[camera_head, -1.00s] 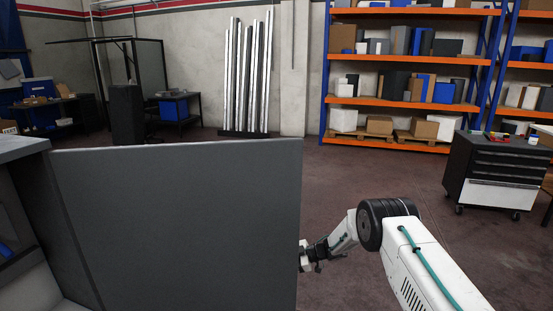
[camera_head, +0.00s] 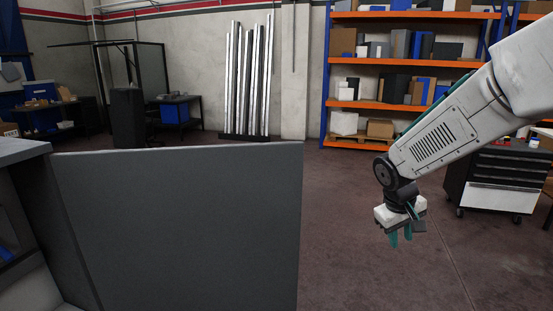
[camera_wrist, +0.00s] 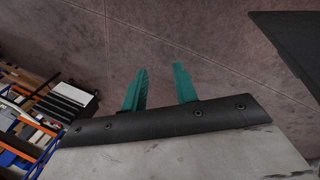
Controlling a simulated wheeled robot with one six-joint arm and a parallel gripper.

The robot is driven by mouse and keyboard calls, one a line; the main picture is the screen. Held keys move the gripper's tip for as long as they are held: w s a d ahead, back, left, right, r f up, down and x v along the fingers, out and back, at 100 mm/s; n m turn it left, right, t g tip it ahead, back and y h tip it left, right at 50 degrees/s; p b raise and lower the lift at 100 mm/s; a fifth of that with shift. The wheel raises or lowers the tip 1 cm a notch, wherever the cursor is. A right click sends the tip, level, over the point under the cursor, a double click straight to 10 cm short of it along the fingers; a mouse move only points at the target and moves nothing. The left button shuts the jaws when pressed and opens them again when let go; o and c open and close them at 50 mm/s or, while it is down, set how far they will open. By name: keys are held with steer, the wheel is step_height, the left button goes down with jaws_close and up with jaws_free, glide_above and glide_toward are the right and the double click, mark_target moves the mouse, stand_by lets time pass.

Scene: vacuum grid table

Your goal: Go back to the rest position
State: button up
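My gripper (camera_head: 401,238) hangs from my raised white arm at the right of the head view, fingers pointing down over bare floor. In the wrist view its two teal fingers (camera_wrist: 160,85) stand apart with only floor between them, so it is open and empty. It is to the right of the large grey door panel (camera_head: 180,225) and apart from it.
The grey panel joins a machine or cabinet (camera_head: 18,150) at the left edge. A dark drawer cart (camera_head: 500,180) stands at the right, behind my arm. Orange shelves (camera_head: 400,60) line the back wall. The reddish floor (camera_head: 345,215) between is clear.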

steer(key=s+a+r+m+y, duration=0.1)
steer(key=s+r, duration=0.2)
steer(key=s, duration=0.7)
steer(key=s+a+r+m+y, duration=0.1)
steer(key=s+r, duration=0.2)
steer(key=s, duration=0.7)
steer(key=s+a+r+m+y, duration=0.1)
steer(key=s+a+r, duration=0.1)
steer(key=s, duration=0.8)
steer(key=shift+s+r, duration=0.15)
steer(key=shift+r, duration=0.75)
steer(key=shift+d, duration=0.1)
